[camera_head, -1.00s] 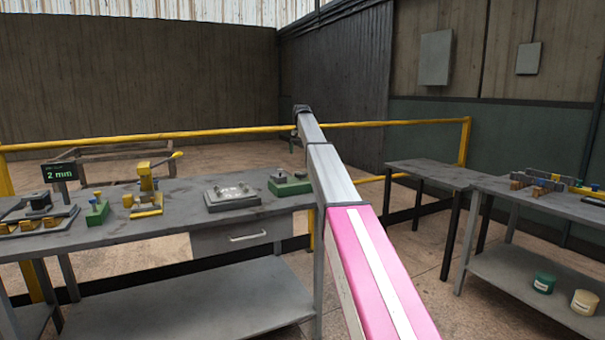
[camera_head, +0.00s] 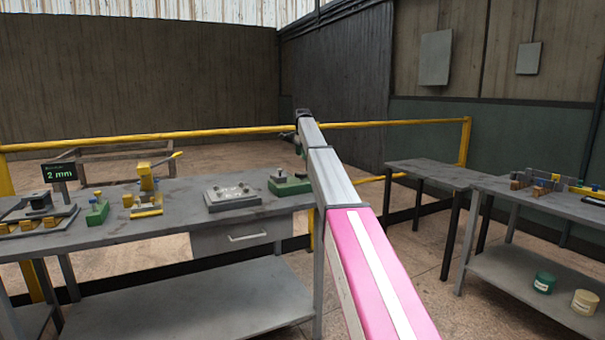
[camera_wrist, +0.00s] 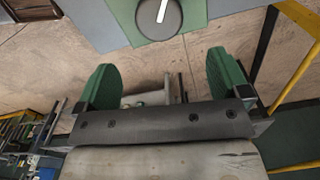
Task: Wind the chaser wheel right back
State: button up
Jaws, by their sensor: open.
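A grey round wheel (camera_wrist: 159,16) with a white pointer line sits on a green base (camera_wrist: 196,16) at the top edge of the wrist view, partly cut off; I take it for the chaser wheel. In the head view it is the small dark knob (camera_head: 280,173) on the green block (camera_head: 291,187) at the bench's right end. My gripper (camera_wrist: 165,75) is open, its two green fingers apart with nothing between them. The wheel lies beyond the fingertips, not touched. In the head view the gripper is small and partly hidden by my arm.
The bench (camera_head: 150,235) also holds a grey plate fixture (camera_head: 232,197), a yellow lever press (camera_head: 147,180) and a display reading 2 mm (camera_head: 60,173). A yellow rail (camera_head: 230,133) runs behind it. Another bench (camera_head: 545,200) stands at the right.

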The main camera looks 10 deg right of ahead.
aim_at(302, 173)
notch_tip(302, 173, down, 9)
jog(key=shift+f, duration=0.1)
dwell(0.3)
jog(key=c, duration=0.9)
